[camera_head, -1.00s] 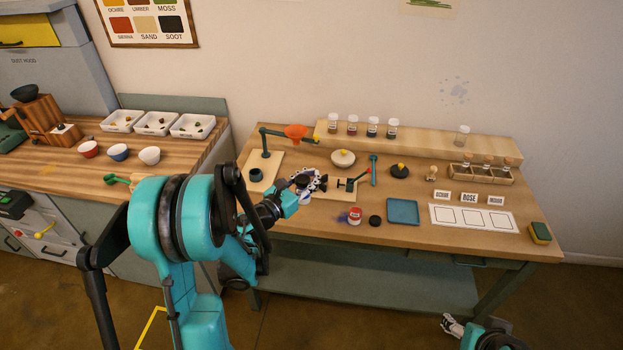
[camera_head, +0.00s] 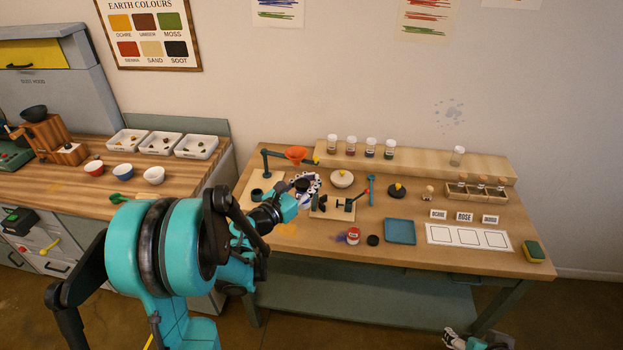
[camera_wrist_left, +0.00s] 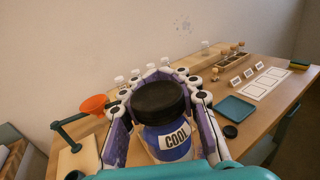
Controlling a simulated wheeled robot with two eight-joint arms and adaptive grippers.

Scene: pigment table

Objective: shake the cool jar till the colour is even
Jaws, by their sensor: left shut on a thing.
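My left gripper (camera_head: 305,189) is shut on the cool jar (camera_wrist_left: 170,144) and holds it above the left part of the table (camera_head: 290,257). In the left wrist view, the purple-and-white fingers curl around both sides of the jar. The jar has a black lid (camera_wrist_left: 158,100) and a white label (camera_wrist_left: 177,139) reading COOL. The parts beside the label look blue; the fingers and lid hide much of the rest, so I cannot tell if the colour is even throughout. My right gripper (camera_head: 452,339) shows only partly at the bottom edge, its opening unclear.
An orange funnel (camera_head: 297,154) on a stand is left of the jar. A small red-and-white jar (camera_head: 353,236), a black lid (camera_head: 373,240) and a blue tray (camera_head: 400,231) lie to the right. Several glass jars stand on the back shelf (camera_head: 420,157).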

